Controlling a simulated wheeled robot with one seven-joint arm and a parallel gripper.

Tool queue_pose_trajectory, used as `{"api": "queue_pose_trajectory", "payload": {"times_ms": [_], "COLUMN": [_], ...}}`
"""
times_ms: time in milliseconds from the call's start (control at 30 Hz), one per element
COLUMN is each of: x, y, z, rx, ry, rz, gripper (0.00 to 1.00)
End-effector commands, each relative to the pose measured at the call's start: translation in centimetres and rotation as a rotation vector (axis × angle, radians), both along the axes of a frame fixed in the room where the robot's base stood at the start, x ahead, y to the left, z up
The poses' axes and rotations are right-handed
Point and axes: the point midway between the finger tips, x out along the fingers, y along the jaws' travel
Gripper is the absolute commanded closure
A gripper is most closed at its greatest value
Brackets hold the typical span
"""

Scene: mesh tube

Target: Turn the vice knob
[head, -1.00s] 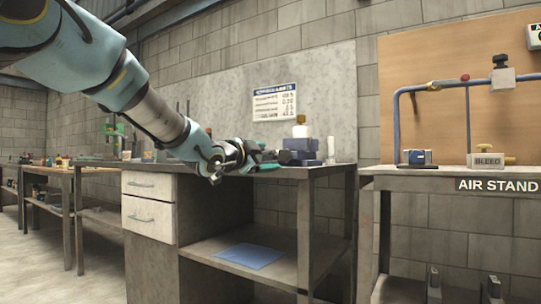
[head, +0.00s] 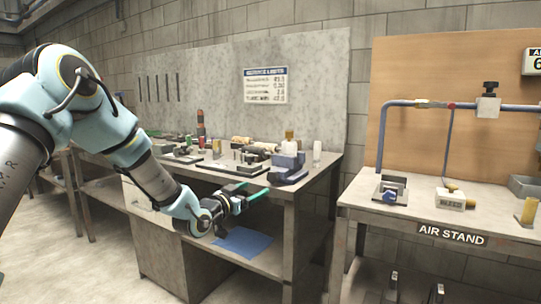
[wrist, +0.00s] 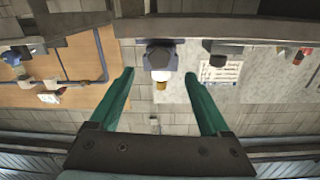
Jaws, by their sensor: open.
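A blue-grey vice (head: 289,170) stands at the right front corner of the workbench in the head view. I cannot make out its knob clearly. In the wrist view, which looks upside down, the dark block of the vice (wrist: 159,52) shows between the fingers, with the amber-capped bottle below it in the picture. My gripper (head: 264,182) has green fingers and is in front of the bench, just left of the vice and apart from it. It also shows in the wrist view (wrist: 160,77), with its fingers wide apart and nothing between them.
The workbench top (head: 318,182) holds several tools and parts left of the vice. A blue sheet (head: 243,242) lies on its lower shelf. At right, the air stand (head: 360,205) carries a grey block with a blue knob (head: 389,196) and a white block (head: 450,199). A gap separates both tables.

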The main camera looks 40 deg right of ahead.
Motion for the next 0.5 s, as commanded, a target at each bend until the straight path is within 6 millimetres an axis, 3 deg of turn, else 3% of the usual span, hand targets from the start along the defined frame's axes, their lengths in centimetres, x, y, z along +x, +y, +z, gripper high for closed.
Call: {"api": "queue_pose_trajectory", "payload": {"times_ms": [33, 300, 500], "x": [-0.1, -0.3, 0.0], "y": [0.3, 1.3, 0.1], "z": [1.2, 0.8, 0.6], "rx": [-0.005, -0.039, -0.042], "ry": [0.038, 0.144, 0.151], "rz": [0.006, 0.029, 0.030], "gripper": [0.19, 0.19, 0.19]}}
